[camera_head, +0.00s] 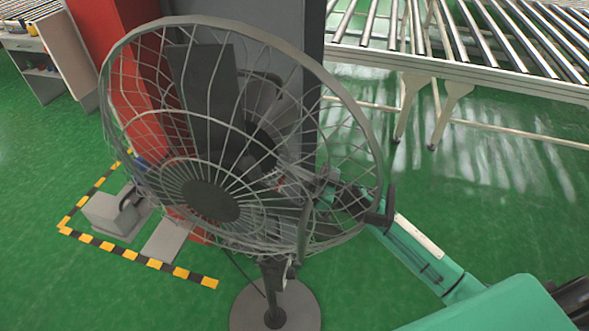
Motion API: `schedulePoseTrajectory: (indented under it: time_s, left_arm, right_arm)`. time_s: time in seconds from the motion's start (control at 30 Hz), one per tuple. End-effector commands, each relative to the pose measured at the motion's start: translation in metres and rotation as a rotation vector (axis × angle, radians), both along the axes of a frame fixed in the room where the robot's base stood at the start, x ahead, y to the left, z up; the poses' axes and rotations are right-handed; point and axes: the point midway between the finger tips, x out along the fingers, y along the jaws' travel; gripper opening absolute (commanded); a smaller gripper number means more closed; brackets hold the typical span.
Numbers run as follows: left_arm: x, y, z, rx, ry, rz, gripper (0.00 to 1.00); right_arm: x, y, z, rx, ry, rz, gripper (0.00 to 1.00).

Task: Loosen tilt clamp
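A large floor fan (210,201) with a round grey wire cage fills the middle of the head view, its head tilted on a dark pole above a round grey base (245,311). The tilt clamp cannot be made out clearly; the joint between head and pole is partly hidden by the cage. My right arm reaches in from the lower right, and its dark gripper (350,198) is at the right side of the cage, partly overlapped by the wires. Whether its fingers touch the fan is unclear, as is their opening. My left gripper is out of view.
A roller conveyor (480,72) with pale legs stands at the back right. A red and dark grey machine is behind the fan. Yellow-black floor tape (150,262) surrounds a grey box (112,214) at the left. Green floor (480,200) is clear at the right.

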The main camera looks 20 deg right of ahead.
Motion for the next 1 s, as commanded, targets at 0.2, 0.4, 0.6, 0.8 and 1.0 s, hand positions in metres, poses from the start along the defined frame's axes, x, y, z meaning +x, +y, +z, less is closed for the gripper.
schedulePoseTrajectory:
  time_s: [0.2, 0.4, 0.6, 0.8, 1.0]
  left_arm:
    - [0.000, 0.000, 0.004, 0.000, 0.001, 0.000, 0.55]
    - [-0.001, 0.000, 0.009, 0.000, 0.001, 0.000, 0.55]
    - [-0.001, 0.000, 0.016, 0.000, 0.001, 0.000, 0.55]
    - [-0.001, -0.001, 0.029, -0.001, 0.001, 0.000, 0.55]
    - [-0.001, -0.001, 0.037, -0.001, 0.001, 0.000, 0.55]
  right_arm:
    - [0.000, 0.000, -0.001, 0.016, 0.025, 0.000, 0.00]
    - [0.001, -0.001, -0.002, 0.035, 0.054, -0.001, 0.00]
    - [0.001, -0.001, -0.005, 0.066, 0.101, -0.001, 0.00]
    - [0.002, -0.001, -0.009, 0.126, 0.193, -0.001, 0.00]
    - [0.002, -0.001, -0.019, 0.204, 0.305, -0.001, 0.00]
